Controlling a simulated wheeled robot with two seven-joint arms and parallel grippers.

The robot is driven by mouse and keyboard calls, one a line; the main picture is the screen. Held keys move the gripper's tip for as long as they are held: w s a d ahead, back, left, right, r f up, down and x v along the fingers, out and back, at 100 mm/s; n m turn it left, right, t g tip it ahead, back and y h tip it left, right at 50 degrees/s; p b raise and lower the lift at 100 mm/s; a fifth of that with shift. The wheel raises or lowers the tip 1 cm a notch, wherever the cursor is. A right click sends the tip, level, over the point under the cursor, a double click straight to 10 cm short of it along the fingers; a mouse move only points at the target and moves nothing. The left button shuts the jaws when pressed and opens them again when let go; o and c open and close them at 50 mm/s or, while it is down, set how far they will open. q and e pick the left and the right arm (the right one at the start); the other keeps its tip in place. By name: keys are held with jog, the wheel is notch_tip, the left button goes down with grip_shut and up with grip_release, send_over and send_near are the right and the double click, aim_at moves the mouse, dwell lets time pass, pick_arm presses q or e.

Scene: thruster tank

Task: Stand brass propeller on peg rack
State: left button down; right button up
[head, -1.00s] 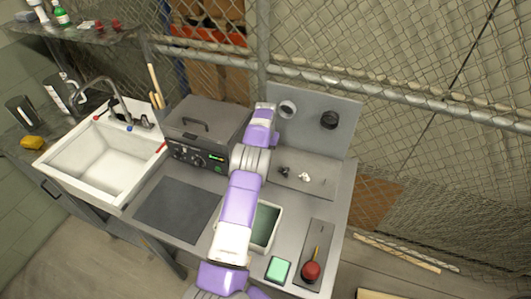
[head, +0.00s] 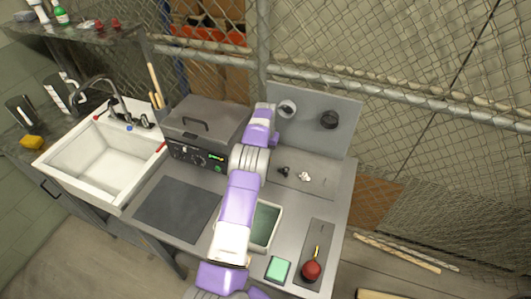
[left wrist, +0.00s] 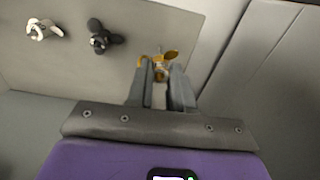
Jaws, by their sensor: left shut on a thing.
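The brass propeller (left wrist: 168,56) is between the fingers of my left gripper (left wrist: 160,80) in the left wrist view, and the gripper is shut on it. The peg rack is a flat grey plate (left wrist: 75,72) carrying a dark propeller (left wrist: 103,37) and a white propeller (left wrist: 42,29). The brass one is beside the dark one, at the rack's edge. Whether it touches a peg or the plate cannot be told. In the head view the rack plate (head: 318,188) shows the dark propeller (head: 284,171) and white propeller (head: 304,176); my arm hides the brass propeller and gripper. My right gripper is not in view.
A grey machine (head: 205,130) stands left of my arm, beside a white sink (head: 100,165). An upright panel (head: 315,110) with round fittings is behind the rack. A dark mat (head: 175,208) is bare.

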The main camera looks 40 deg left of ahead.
pick_arm(q)
jog(key=shift+f+b, duration=1.6)
jog(key=shift+f, duration=0.75)
dwell(1.5)
jog(key=c, duration=0.9)
grip_release()
jog(key=shift+r+p, duration=2.45)
jog(key=shift+r, duration=1.6)
jog(key=shift+s+f, duration=0.1)
